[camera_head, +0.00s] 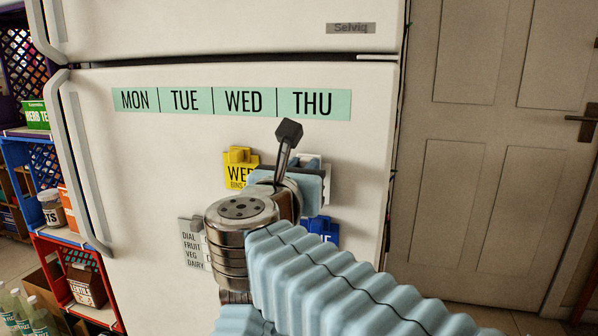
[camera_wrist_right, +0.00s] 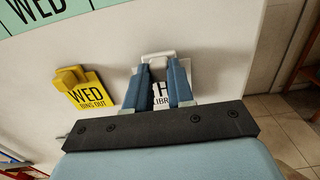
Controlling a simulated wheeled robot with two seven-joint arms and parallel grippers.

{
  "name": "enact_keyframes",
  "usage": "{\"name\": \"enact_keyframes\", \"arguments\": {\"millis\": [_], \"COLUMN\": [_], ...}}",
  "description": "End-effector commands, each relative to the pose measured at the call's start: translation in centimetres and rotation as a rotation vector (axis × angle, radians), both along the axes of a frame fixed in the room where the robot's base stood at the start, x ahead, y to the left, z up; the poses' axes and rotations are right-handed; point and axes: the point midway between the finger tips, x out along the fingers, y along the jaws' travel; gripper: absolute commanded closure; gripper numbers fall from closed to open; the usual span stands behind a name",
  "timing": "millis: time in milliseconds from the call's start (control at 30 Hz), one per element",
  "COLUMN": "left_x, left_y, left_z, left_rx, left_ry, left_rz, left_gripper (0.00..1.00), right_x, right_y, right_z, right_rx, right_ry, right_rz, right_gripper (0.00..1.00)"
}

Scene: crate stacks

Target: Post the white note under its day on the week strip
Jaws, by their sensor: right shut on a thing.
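The week strip (camera_head: 232,102) is a pale green band on the white fridge door, reading MON, TUE, WED, THU from left to right. The white note (camera_head: 327,187) is below THU, largely hidden behind my right gripper (camera_head: 296,172). In the right wrist view the white note (camera_wrist_right: 204,80) shows "TH" and "LIBR", partly covered by the fingers. My right gripper (camera_wrist_right: 159,66) is shut on the white note by the white block at its top. I cannot tell whether the note touches the door. My left gripper is not in view.
A yellow note (camera_head: 237,180) reading WED, BINS OUT is just left of the gripper. A blue note (camera_head: 324,229) is below it, partly hidden. A grey list (camera_head: 190,243) is lower left. The fridge handle (camera_head: 84,165) is at the left.

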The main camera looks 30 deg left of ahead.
Motion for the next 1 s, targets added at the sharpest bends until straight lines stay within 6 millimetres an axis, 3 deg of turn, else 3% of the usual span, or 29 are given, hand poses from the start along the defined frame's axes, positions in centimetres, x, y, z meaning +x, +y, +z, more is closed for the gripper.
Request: {"name": "enact_keyframes", "arguments": {"millis": [1000], "left_x": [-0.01], "left_y": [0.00], "left_z": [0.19], "left_rx": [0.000], "left_ry": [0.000], "left_rz": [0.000], "left_gripper": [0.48], "right_x": [1.21], "right_y": [0.25], "right_z": [0.01], "right_rx": [0.000], "right_ry": [0.000], "right_rz": [-0.001], "right_gripper": [0.96]}}
